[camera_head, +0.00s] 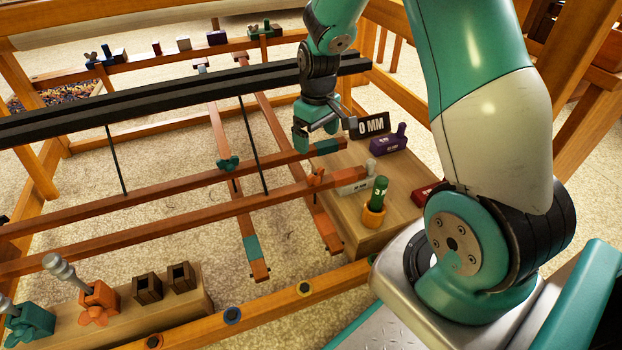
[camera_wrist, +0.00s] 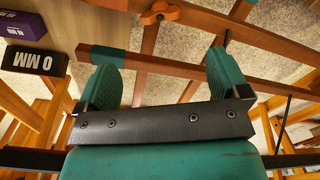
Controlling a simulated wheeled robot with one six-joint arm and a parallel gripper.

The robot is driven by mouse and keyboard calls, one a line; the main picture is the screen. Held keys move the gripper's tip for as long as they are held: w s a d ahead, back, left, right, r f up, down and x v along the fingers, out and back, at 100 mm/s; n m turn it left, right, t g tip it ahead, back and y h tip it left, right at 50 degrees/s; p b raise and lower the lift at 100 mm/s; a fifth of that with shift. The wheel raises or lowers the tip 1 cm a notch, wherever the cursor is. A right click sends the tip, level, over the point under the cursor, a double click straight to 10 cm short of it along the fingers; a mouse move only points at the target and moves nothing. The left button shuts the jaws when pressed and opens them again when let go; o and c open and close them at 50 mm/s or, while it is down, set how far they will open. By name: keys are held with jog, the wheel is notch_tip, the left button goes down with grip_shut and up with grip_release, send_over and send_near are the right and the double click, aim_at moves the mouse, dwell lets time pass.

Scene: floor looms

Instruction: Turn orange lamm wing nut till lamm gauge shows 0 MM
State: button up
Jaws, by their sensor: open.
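An orange wing nut (camera_head: 316,178) sits on the nearer reddish wooden bar; in the wrist view it shows at the top edge (camera_wrist: 160,12). A small pale block with lettering too small to read (camera_head: 354,182) stands beside it near the bar's end. A black sign reading 0 MM (camera_head: 370,126) stands on the wooden box; it also shows in the wrist view (camera_wrist: 36,61). My gripper (camera_head: 302,138) is over the farther bar, near its teal band (camera_head: 328,146). In the wrist view its teal fingers (camera_wrist: 165,80) are apart and empty, away from the orange nut.
A purple block (camera_head: 388,144) and green peg in an orange cup (camera_head: 375,203) stand on the wooden box (camera_head: 350,235). A teal wing nut (camera_head: 228,163) sits on a crossing bar. Another orange winged piece (camera_head: 98,302) is at front left. A black beam (camera_head: 180,98) spans behind.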

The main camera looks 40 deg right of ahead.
aim_at(315, 171)
notch_tip(315, 171, down, 12)
jog(key=b, duration=0.6)
jog(key=shift+a+r, duration=0.1)
jog(key=shift+r, duration=0.1)
jog(key=c, duration=0.9)
jog(key=shift+r+m+p, duration=0.25)
jog(key=shift+m+p, duration=0.05)
jog(key=shift+p, duration=0.55)
jog(key=shift+c, duration=0.2)
jog(key=shift+f+m+p, duration=0.15)
jog(key=shift+m+p, duration=0.25)
jog(key=shift+p, duration=0.05)
jog(key=shift+f, duration=0.1)
